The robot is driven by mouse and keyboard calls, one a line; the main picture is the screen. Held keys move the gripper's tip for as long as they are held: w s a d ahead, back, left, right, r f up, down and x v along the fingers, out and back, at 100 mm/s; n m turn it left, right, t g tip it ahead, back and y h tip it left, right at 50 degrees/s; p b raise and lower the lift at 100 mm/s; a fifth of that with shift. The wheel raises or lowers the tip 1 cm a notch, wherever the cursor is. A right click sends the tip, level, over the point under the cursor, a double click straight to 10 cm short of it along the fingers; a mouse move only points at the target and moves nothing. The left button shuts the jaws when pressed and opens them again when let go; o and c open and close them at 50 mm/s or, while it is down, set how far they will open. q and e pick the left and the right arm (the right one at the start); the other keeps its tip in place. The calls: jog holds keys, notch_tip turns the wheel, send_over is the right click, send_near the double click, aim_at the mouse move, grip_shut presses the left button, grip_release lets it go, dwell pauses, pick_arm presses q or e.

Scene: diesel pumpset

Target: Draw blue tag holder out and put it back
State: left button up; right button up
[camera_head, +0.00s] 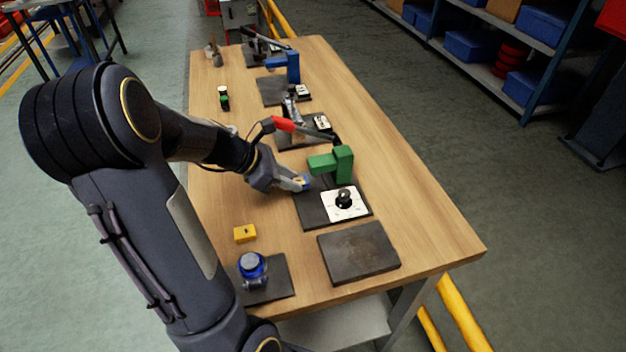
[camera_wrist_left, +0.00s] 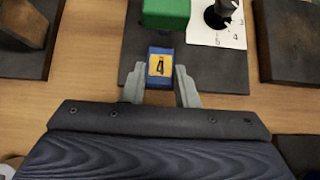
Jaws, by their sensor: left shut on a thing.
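The blue tag holder (camera_wrist_left: 161,68) is a small blue block with a yellow face marked 4, seen in the left wrist view. In the head view it shows as a small blue piece (camera_head: 305,179) at the fingertips. My left gripper (camera_wrist_left: 162,86) is shut on it, one grey finger on each side. In the head view my left gripper (camera_head: 300,183) is low over the left edge of a dark plate (camera_head: 312,211). The holder is close to a green block (camera_wrist_left: 166,14) on that plate; I cannot tell whether it touches the plate. My right gripper is not in view.
The green fixture (camera_head: 343,164) and a white dial with a black knob (camera_head: 345,202) stand beside my gripper. A bare dark plate (camera_head: 358,253), a yellow block (camera_head: 245,233) and a blue round part (camera_head: 252,267) are nearer. A red-handled lever (camera_head: 284,124) is behind.

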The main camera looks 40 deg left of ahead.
pick_arm(q)
jog(key=shift+s+a, duration=1.05)
jog(key=shift+s, duration=0.25)
